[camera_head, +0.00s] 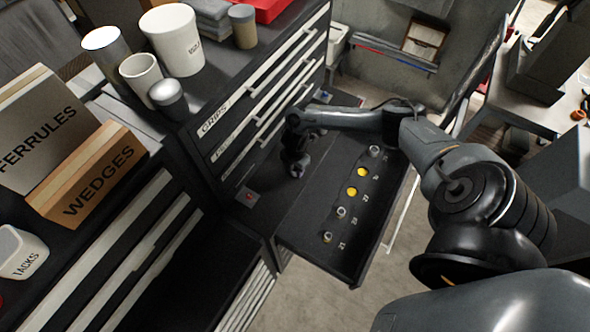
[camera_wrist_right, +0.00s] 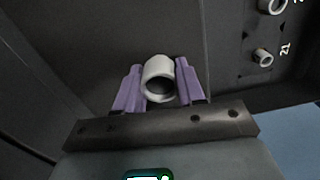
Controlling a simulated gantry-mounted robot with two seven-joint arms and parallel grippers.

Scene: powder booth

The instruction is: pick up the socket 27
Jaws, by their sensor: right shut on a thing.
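My right gripper (camera_head: 297,168) is over the left part of the open drawer (camera_head: 325,238). In the right wrist view its purple fingers (camera_wrist_right: 159,85) are shut on a light grey socket (camera_wrist_right: 158,66), its round opening visible between them. I cannot read a number on this socket. In the drawer, a bare yellow spot (camera_head: 351,191) lies beside the label 27, with no socket on it. My left gripper is not in view.
Other sockets stand in the drawer: one by label 21 (camera_head: 327,237), one above it (camera_head: 341,212) and one at the far end (camera_head: 374,151). A second bare yellow spot (camera_head: 362,172) is between them. The WEDGES box (camera_head: 85,175) and cups stand on the left cabinets.

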